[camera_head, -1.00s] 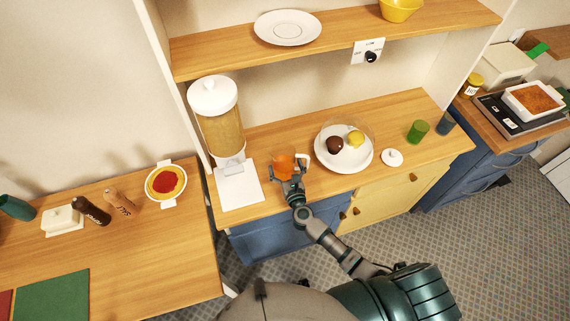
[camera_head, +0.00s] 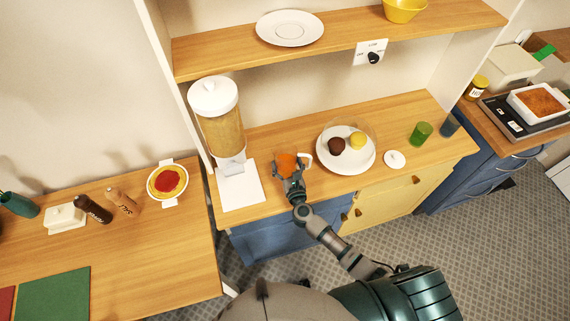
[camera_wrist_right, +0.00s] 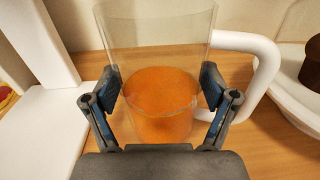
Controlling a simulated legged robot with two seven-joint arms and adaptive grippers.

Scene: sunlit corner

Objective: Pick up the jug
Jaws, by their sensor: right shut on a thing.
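The jug (camera_wrist_right: 160,105) is clear, with orange contents in its lower part and a white handle on its right side in the right wrist view. In the head view the jug (camera_head: 286,163) is small, by the counter's front edge, right of the dispenser. My right gripper (camera_head: 289,178) is at the jug's near side. In the right wrist view the gripper (camera_wrist_right: 160,92) has its two fingers on opposite sides of the jug, shut on it. The jug looks upright; I cannot tell whether it touches the counter. My left gripper is not in view.
A dispenser (camera_head: 220,125) on a white base stands left of the jug. A white plate (camera_head: 345,164) with a dark and a yellow item is close on the right. A white lid (camera_head: 394,159) and green cup (camera_head: 420,133) stand farther right. A shelf (camera_head: 345,40) hangs above.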

